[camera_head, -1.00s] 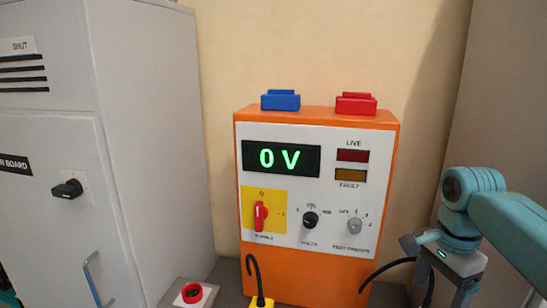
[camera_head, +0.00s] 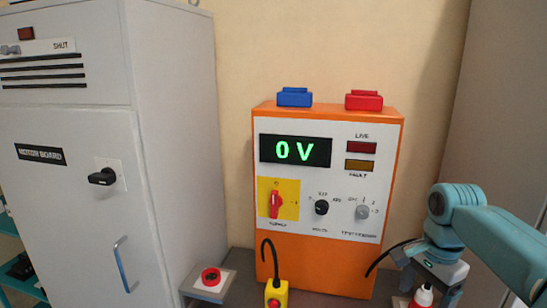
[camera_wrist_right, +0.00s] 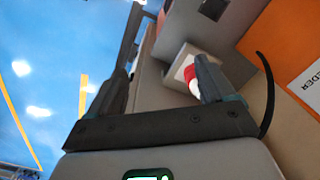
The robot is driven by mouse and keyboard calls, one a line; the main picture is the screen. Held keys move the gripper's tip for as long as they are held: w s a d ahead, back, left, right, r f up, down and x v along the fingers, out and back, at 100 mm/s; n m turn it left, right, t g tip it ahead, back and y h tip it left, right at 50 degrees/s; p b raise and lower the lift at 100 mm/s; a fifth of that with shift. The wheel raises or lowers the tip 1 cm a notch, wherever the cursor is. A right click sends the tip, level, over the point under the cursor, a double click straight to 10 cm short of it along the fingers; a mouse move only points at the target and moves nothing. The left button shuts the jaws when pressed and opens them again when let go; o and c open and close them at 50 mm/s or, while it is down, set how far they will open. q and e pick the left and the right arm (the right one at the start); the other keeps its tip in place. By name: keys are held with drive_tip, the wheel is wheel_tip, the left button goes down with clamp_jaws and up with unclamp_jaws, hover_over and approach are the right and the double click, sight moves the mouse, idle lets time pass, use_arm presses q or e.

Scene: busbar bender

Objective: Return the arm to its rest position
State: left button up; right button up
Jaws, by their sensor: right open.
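My right arm comes in from the right in the head view. Its gripper (camera_head: 428,278) points down beside the lower right of the orange tester box (camera_head: 325,262). In the right wrist view the gripper (camera_wrist_right: 163,75) is open, with nothing seen between its fingers. A red and white object (camera_wrist_right: 190,75) shows partly behind the right finger; a red-capped white bottle (camera_head: 422,297) shows near the gripper in the head view. The tester display (camera_head: 295,151) reads 0 V. My left gripper is not in view.
A grey cabinet (camera_head: 75,210) with a black knob (camera_head: 102,177) and a handle stands at left. A red button (camera_head: 210,277) and a yellow pendant (camera_head: 276,293) with a black hook are low in front. Blue (camera_head: 294,97) and red (camera_head: 364,100) blocks top the tester.

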drive_tip(key=s+a+f+n+y, duration=0.1)
drive_tip(key=a+f+n, duration=0.3)
drive_tip(key=f, duration=0.9)
drive_tip(key=s+a+f+n+y, duration=0.1)
drive_tip(key=a+f+n+y, duration=0.15)
drive_tip(key=a+f, duration=0.75)
drive_tip(key=s+a+f+n, duration=0.3)
drive_tip(key=s+f+n, duration=0.2)
drive_tip(key=s+f, duration=1.1)
drive_tip(key=s, duration=0.4)
drive_tip(key=shift+f, duration=0.4)
